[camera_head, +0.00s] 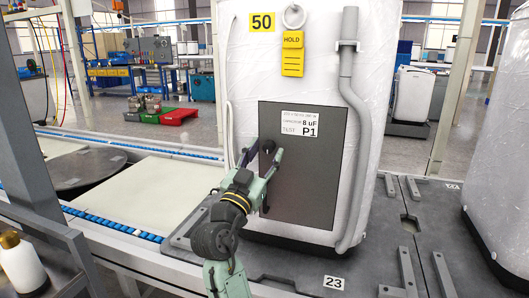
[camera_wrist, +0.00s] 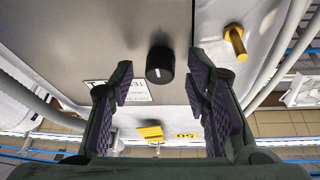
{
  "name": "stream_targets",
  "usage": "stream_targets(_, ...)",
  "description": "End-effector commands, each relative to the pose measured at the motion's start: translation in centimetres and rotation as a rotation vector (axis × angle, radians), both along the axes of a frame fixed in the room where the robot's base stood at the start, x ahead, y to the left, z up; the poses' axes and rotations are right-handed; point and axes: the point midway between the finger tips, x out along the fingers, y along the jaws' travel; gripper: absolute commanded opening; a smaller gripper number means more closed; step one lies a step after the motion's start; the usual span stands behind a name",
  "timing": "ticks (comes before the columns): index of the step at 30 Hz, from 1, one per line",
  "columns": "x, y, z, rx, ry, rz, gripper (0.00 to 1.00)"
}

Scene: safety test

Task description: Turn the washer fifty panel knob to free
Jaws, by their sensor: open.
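The washer marked 50 (camera_head: 262,22) is a white wrapped unit with a dark grey panel (camera_head: 305,185) on its front. A black round knob (camera_head: 267,146) sticks out of the panel's upper left. In the wrist view the knob (camera_wrist: 160,66) shows a short white pointer mark on its face. My gripper (camera_head: 262,157) is open in front of the panel, with a finger on either side of the knob. In the wrist view gaps show between the knob and both fingers (camera_wrist: 159,82). I cannot tell how far the fingertips reach along it. No position lettering is readable around the knob.
A yellow HOLD tag (camera_head: 292,55) hangs above the panel, and a P1 label (camera_head: 299,124) sits on it. A grey hose (camera_head: 352,130) runs down the right side. A yellow fitting (camera_wrist: 235,42) sticks out beside the panel. A bottle (camera_head: 22,265) stands at lower left.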

Motion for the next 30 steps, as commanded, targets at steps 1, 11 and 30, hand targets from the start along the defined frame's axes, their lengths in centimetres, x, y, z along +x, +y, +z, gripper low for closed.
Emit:
stream_targets(1,0.04,-0.02,0.02,0.0,0.0,0.0,0.44)
stream_targets(11,0.02,0.01,-0.01,0.0,0.0,0.0,0.34)
stream_targets(30,0.01,0.03,-0.02,-0.001,0.0,0.001,0.0)
